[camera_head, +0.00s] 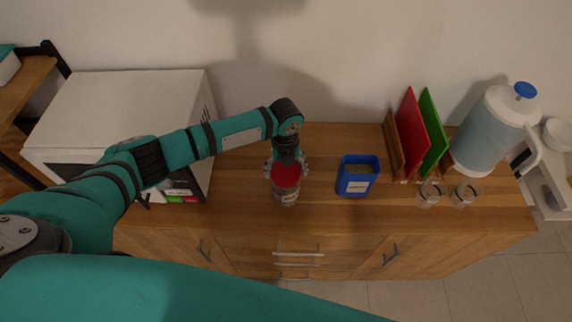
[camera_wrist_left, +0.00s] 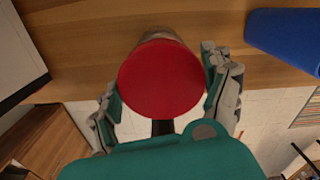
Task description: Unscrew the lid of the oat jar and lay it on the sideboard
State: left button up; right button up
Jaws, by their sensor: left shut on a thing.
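The oat jar (camera_head: 286,198) stands upright on the wooden sideboard (camera_head: 240,222), near its front edge. Its body is clear and its red lid (camera_head: 286,174) sits on top. My left gripper (camera_head: 287,168) reaches down over the jar from behind, with its fingers on both sides of the red lid. In the left wrist view the red lid (camera_wrist_left: 161,79) fills the middle, between the two fingers (camera_wrist_left: 165,100). The gripper is shut on the lid, and the jar body is mostly hidden below it there. My right gripper is not in view.
A blue container (camera_head: 357,184) stands right of the jar. Farther right are red (camera_head: 424,128) and green boards, two glasses (camera_head: 430,193) and a pitcher (camera_head: 490,130). A white microwave-like box (camera_head: 120,105) is at the left.

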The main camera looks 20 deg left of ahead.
pick_arm(q)
jog(key=n, duration=0.4)
jog(key=shift+s+a+n, duration=0.1)
jog(key=shift+n, duration=0.2)
jog(key=n, duration=0.4)
jog(key=shift+s, duration=0.1)
jog(key=n, duration=0.5)
jog(key=shift+s, duration=0.1)
jog(key=shift+n, duration=0.3)
jog(key=shift+n, duration=0.6)
jog(key=n, duration=0.3)
jog(key=shift+s+n, duration=0.1)
jog(key=shift+n, duration=0.2)
jog(key=n, duration=0.4)
jog(key=shift+r, duration=0.1)
